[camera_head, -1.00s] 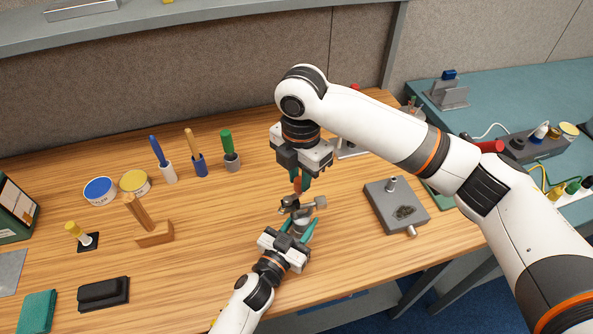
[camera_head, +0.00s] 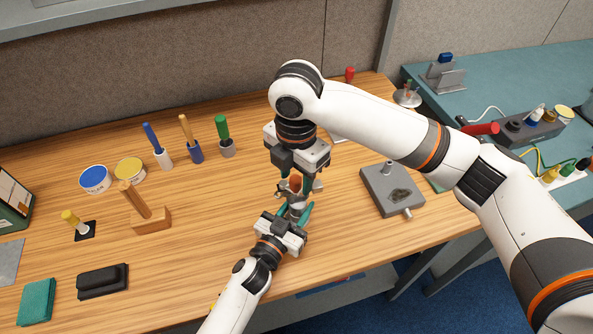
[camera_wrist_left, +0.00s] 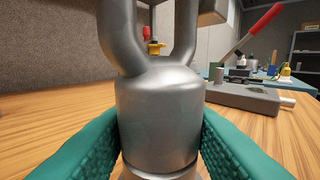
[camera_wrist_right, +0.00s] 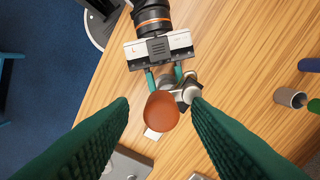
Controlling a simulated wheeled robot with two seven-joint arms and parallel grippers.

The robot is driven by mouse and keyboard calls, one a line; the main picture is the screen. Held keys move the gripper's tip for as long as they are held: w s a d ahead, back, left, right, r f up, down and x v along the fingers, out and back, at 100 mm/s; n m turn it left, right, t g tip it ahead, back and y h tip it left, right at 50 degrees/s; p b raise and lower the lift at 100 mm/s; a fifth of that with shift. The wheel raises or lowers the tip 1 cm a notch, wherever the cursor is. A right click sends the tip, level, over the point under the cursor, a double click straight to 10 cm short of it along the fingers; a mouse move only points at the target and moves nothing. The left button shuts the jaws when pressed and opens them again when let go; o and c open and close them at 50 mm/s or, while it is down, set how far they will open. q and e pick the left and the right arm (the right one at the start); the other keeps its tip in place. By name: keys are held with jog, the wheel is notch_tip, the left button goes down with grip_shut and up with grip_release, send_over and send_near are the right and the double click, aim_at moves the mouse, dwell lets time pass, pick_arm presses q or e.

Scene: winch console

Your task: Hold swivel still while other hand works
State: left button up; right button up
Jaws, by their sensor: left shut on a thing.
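The swivel (camera_wrist_left: 160,115) is a grey metal body with a fork rising from its top. It stands upright in the left wrist view, and its upper end is cut off there. My left gripper (camera_head: 294,219) is shut on its cylindrical lower body, one green finger on each side. My right gripper (camera_head: 298,187) points down from above, close over the swivel. Its green fingers are apart in the right wrist view (camera_wrist_right: 160,104). A rounded orange-brown end (camera_wrist_right: 162,111) shows between them, with a gap on both sides. It partly hides the swivel's top.
A grey metal block with a post (camera_head: 392,190) stands right of the swivel. A wooden stand (camera_head: 151,220), a black block (camera_head: 103,281) and several upright coloured-handled tools, including a green one (camera_head: 222,128), are at left. The bench front edge is near my left arm.

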jog(key=shift+r, duration=0.1)
jog(key=shift+r, duration=3)
pick_arm(q)
jog(key=o, duration=1.4)
jog(key=shift+c, duration=0.2)
jog(key=v, duration=1.2)
jog(key=shift+s, duration=0.1)
pick_arm(e)
jog(key=shift+f, duration=0.1)
